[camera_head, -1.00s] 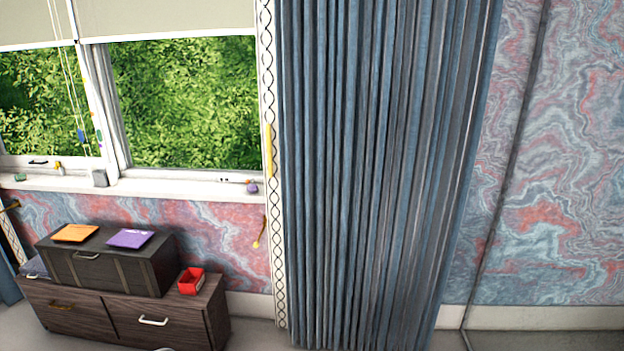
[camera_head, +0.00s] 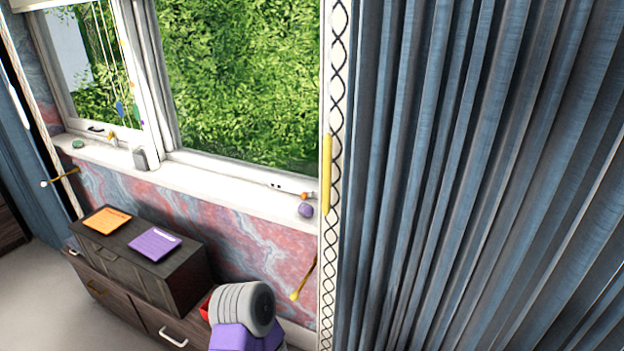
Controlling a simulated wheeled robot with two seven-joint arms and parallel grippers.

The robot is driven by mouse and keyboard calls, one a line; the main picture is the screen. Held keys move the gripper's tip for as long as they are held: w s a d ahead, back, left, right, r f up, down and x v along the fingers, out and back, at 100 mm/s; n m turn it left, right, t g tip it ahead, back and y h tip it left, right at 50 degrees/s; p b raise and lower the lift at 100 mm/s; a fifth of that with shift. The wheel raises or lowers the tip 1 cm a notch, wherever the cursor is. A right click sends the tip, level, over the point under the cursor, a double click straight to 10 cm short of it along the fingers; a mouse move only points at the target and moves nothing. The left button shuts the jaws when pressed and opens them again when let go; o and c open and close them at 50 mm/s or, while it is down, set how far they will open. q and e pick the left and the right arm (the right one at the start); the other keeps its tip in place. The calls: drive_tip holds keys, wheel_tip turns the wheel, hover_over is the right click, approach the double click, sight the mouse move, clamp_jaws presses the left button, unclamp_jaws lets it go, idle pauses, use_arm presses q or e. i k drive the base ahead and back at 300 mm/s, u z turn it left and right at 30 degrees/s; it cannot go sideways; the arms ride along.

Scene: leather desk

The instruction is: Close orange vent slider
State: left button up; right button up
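A small orange piece (camera_head: 306,195) sits at the right end of the window sill, beside a pale strip with small dark dots. It looks like the orange vent slider, but it is too small to tell how far open or shut it is. A purple knob (camera_head: 306,210) is just below it. A grey and purple link of one of my arms rises at the bottom centre, below and left of the orange piece and apart from it. Neither gripper's fingers are in view.
A blue curtain (camera_head: 470,180) with a yellow handle (camera_head: 326,173) on its edge fills the right side. A dark chest (camera_head: 140,262) with orange and purple booklets stands on a low wooden cabinet (camera_head: 85,270). A red box (camera_head: 205,306) is mostly hidden behind my arm link.

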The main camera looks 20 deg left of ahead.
sight(303, 195)
drive_tip(key=i, duration=0.1)
drive_tip(key=u, duration=3.35)
drive_tip(key=i, duration=0.95)
drive_tip(key=z, duration=1.05)
drive_tip(key=i, duration=0.8)
drive_tip(key=z, duration=0.15)
